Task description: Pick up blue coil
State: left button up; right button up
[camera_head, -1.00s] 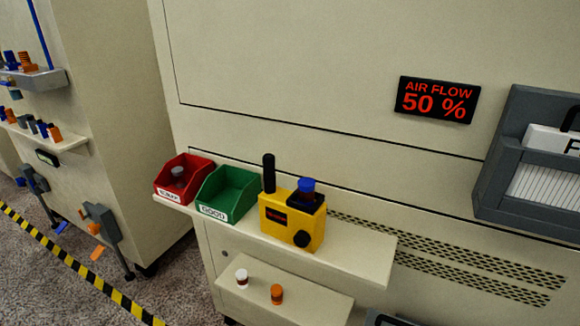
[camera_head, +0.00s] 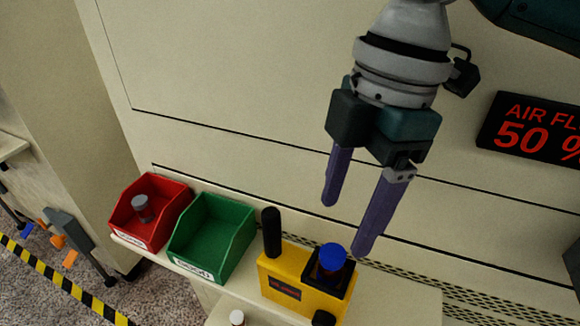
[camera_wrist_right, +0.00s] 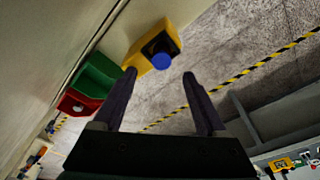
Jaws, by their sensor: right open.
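The blue coil (camera_head: 332,257) stands upright in the black-topped socket of a yellow device (camera_head: 281,287) on the shelf. My right gripper (camera_head: 344,226) is open and empty, fingers pointing down, above and slightly right of the coil in the head view. In the right wrist view the coil (camera_wrist_right: 162,61) shows between the two fingers and beyond their tips, on the yellow device (camera_wrist_right: 151,35). The fingers do not appear to touch it. My left gripper does not show.
A red bin (camera_head: 165,236) holding a grey coil (camera_head: 142,206) and an empty green bin (camera_head: 212,260) stand left of the device. A black post (camera_head: 271,231) rises from the device. The shelf (camera_head: 395,297) is clear to the right. An air flow display (camera_head: 535,129) hangs on the wall.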

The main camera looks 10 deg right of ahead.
aim_at(333, 254)
jog(key=f, duration=0.5)
jog(key=a+f, duration=0.1)
jog(key=f, duration=0.1)
jog(key=shift+s+f, duration=0.25)
jog(key=shift+c, duration=0.2)
grip_shut()
